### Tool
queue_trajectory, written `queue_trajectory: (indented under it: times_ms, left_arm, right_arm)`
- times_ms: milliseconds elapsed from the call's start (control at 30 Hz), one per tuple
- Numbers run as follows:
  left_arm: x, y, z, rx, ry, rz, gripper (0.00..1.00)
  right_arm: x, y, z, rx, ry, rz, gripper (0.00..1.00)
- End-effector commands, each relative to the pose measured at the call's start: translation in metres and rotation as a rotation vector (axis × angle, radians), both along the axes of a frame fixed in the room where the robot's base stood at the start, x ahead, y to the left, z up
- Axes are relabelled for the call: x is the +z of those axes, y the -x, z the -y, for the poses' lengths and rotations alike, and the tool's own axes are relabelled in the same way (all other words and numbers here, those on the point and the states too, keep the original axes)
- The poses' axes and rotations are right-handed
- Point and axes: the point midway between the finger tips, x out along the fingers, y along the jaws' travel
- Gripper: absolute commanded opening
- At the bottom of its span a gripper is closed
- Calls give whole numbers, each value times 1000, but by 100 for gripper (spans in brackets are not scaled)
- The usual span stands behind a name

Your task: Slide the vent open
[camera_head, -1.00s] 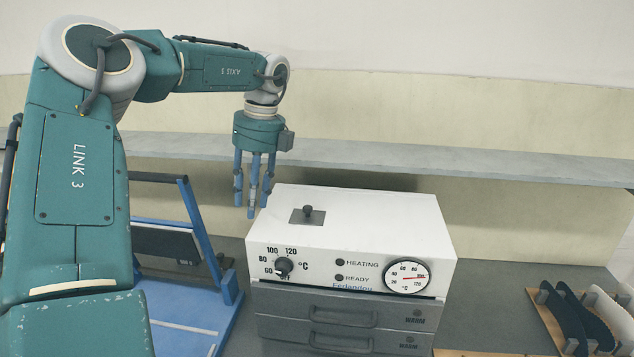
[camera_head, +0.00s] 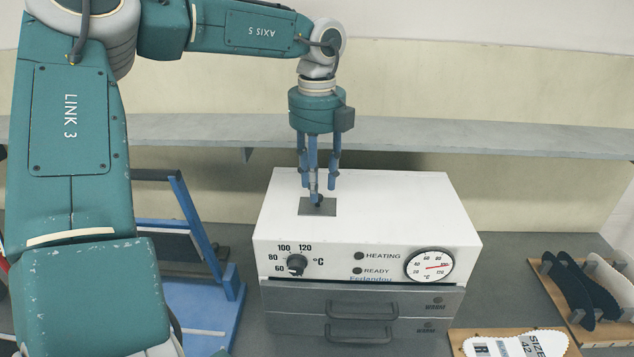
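The white oven (camera_head: 400,205) stands on the worktop with the vent on its top. The vent is a grey plate (camera_head: 328,210) with a small dark knob (camera_head: 319,202). My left gripper (camera_head: 317,185) points straight down over the plate, its three blue fingers spread apart. The front finger partly hides the knob; the other two stand to its left and right, a little further back. I cannot tell whether any finger touches the knob. My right gripper is out of view.
The oven front has a temperature dial (camera_head: 297,263), a gauge (camera_head: 429,266) and grey drawers (camera_head: 360,308). A blue frame (camera_head: 205,245) stands to the left. Black and white insoles (camera_head: 575,285) stand in a rack at right, and a printed insole (camera_head: 515,345) lies in front. A grey shelf (camera_head: 440,135) runs behind.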

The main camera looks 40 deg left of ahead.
Motion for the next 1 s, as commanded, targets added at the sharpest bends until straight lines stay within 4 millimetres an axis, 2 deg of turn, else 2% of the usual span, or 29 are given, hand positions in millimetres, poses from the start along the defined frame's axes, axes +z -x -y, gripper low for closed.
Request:
queue_trajectory:
  times_ms: [233,500,700,1000]
  left_arm:
    - [-19,0,0,0,0,1,37]
    - [-22,0,0,1,0,1,37]
    - [-21,0,0,1,0,1,0]
    - [-22,1,-2,1,-2,3,0]
  right_arm:
    - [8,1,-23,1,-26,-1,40]
    - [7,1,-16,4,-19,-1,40]
    - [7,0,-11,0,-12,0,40]
    - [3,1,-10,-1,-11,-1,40]
